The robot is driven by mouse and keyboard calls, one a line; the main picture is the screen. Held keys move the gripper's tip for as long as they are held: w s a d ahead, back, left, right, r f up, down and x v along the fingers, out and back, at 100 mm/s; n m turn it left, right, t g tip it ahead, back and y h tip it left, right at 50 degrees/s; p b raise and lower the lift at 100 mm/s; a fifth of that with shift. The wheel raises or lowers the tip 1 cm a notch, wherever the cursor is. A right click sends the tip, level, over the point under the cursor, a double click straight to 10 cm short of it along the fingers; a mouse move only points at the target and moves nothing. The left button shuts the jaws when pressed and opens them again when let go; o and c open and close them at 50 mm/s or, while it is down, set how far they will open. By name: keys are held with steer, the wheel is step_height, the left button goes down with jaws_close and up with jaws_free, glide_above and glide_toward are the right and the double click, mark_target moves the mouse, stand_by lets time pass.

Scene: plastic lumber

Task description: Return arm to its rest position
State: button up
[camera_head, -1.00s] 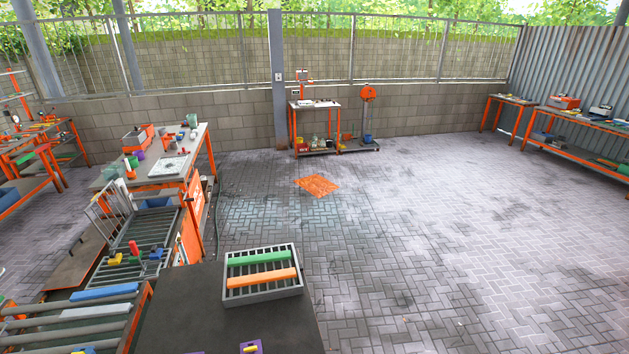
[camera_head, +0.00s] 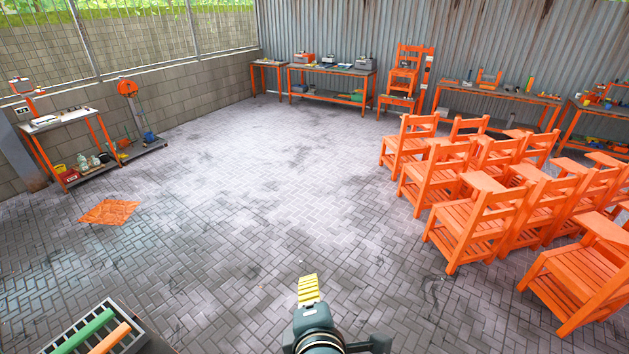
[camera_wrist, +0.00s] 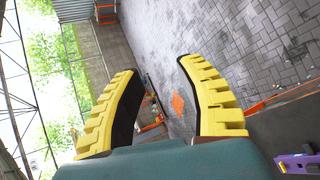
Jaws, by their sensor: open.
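My gripper (camera_wrist: 165,95) shows in the wrist view with its two yellow ridged fingers spread wide apart. In the head view part of my gripper (camera_head: 308,290) shows at the bottom centre, a yellow ridged finger over bare paving. The wrist view is tilted, with the wall and fence on the left and the paving on the right.
A grey crate (camera_head: 73,330) holding a green bar (camera_head: 84,331) and an orange bar (camera_head: 110,338) is at the lower left. Rows of orange chairs (camera_head: 470,215) fill the right. An orange mat (camera_head: 110,211) lies on the floor. The middle paving is clear. A purple piece (camera_wrist: 297,163) shows in the wrist view.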

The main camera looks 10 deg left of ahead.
steer(key=s+d+r+m+t+h, duration=0.2)
steer(key=s+d+r+m+t, duration=0.15)
steer(key=d+r+m, duration=0.7)
steer(key=s+r+m+t, duration=0.3)
steer(key=r+m, duration=0.3)
steer(key=r, duration=0.1)
steer(key=s+r+m+t, duration=0.3)
steer(key=s+r+m, duration=0.1)
steer(key=r+m, duration=0.2)
steer(key=shift+r+m+h+p, duration=0.3)
steer(key=shift+r+m, duration=0.05)
steer(key=shift+r, duration=0.55)
steer(key=shift+s+a+t, duration=0.1)
steer(key=shift+t, duration=0.15)
